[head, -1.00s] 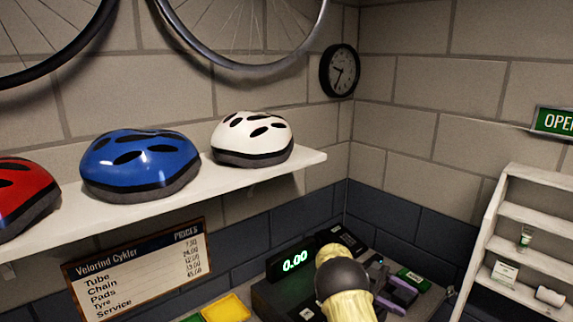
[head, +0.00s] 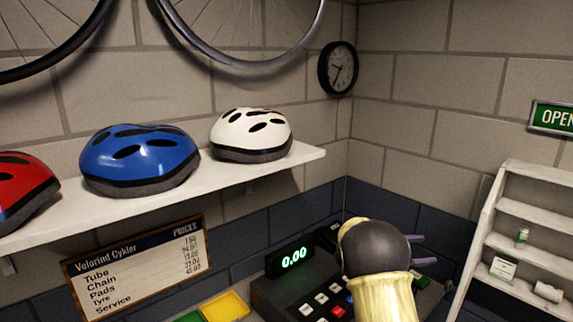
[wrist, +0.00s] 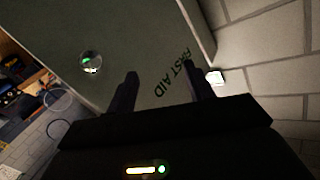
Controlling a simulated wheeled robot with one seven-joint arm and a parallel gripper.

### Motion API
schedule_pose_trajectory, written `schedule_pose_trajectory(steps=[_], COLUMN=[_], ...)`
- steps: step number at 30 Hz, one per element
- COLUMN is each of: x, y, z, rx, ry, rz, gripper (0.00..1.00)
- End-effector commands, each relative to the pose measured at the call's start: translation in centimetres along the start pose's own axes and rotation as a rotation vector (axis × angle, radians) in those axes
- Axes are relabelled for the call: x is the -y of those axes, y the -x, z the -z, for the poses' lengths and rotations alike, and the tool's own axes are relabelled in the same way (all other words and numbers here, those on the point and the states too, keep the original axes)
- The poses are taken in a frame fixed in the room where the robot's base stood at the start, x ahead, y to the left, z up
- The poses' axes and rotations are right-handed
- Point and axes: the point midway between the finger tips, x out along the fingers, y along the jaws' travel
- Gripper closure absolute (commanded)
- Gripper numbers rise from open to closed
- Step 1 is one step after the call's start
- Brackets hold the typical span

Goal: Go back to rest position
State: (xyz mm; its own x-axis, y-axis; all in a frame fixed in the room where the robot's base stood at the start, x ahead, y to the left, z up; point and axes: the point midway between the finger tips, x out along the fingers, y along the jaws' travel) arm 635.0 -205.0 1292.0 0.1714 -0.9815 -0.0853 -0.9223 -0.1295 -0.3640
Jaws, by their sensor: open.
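My gripper (wrist: 160,85) is open in the wrist view, with its two dark fingers apart and nothing between them. Behind the fingers is a dark green surface marked FIRST AID (wrist: 172,78). In the head view, my arm covers part of the cash register (head: 283,298), whose display reads 0.00. Two purple finger tips (head: 420,249) show to the right of my dark wrist joint. The rest of the gripper is hidden there.
A white shelf (head: 250,182) holds red, blue and white helmets. A price board (head: 137,262) hangs below it. Yellow (head: 225,306) and green trays lie left of the register. A white rack (head: 512,205) with small items stands at the right. A clock (head: 338,68) hangs in the corner.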

Motion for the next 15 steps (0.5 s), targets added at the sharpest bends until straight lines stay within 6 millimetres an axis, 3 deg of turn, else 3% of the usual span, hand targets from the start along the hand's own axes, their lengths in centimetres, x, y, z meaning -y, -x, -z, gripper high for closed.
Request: schedule_pose_trajectory(steps=[4,8,11,15], x=[2.3,3.0,2.2,-0.9], y=[1.5,4.5,7.7,12.7], z=[-0.4,-1.4,-2.4,-3.8], rx=[0.184,0.362,0.507,0.712], ry=[0.049,0.130,0.215,0.373], rz=[0.257,0.460,0.602,0.767], gripper=[0.48,0.48,0.48,0.48])
